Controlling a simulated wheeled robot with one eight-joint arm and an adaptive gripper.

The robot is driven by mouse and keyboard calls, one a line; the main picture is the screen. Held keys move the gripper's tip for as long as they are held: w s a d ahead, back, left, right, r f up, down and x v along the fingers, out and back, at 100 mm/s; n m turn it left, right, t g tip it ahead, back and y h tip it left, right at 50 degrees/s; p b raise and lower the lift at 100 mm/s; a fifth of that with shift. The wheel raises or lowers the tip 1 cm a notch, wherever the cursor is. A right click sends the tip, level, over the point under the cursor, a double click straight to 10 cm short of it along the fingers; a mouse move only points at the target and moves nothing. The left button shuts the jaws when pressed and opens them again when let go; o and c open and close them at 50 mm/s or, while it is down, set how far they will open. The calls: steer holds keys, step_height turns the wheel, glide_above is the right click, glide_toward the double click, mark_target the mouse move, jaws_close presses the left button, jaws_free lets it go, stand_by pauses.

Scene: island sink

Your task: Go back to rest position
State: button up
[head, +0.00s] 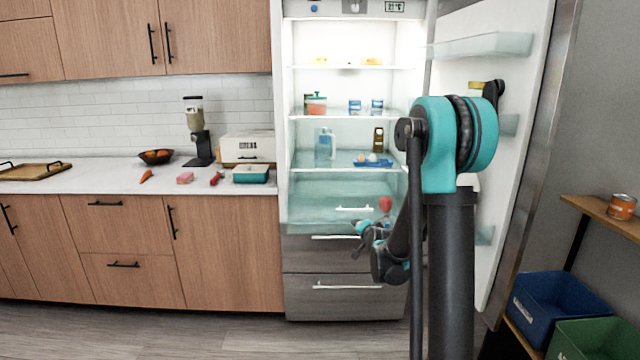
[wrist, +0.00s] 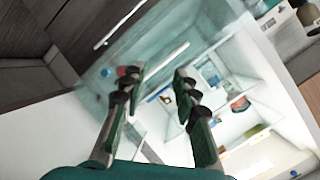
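My gripper (head: 364,236) is in front of the lower part of the open fridge (head: 345,134), with my arm reaching down toward it. In the wrist view my gripper (wrist: 155,76) shows two fingers spread apart with nothing between them. The fridge shelves and drawer front lie beyond the fingers. A red item (head: 385,204) sits low in the fridge, just beyond my gripper. My arm covers part of the fridge's right side.
The fridge door (head: 520,120) stands open on the right. A counter (head: 100,180) with a bowl, dispenser, bread box and several small items runs left. A blue bin (head: 560,303) and a green bin (head: 600,340) stand at the lower right. The floor at left is clear.

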steer(key=s+d+f+n+g, duration=0.1)
steer(key=s+f+n+g, duration=0.1)
steer(key=s, duration=1.1)
steer(key=s+d+f+n+g+h, duration=0.1)
steer(key=s+d+f+n+g, duration=0.1)
steer(key=s, duration=1.1)
steer(key=s+d+f+n+g, duration=0.1)
steer(key=s+f+n+g, duration=0.3)
steer(key=s, duration=1)
steer(key=shift+d+f+n+g+h, duration=0.3)
steer(key=shift+d+n+g, duration=0.1)
steer(key=shift+n+g, duration=0.3)
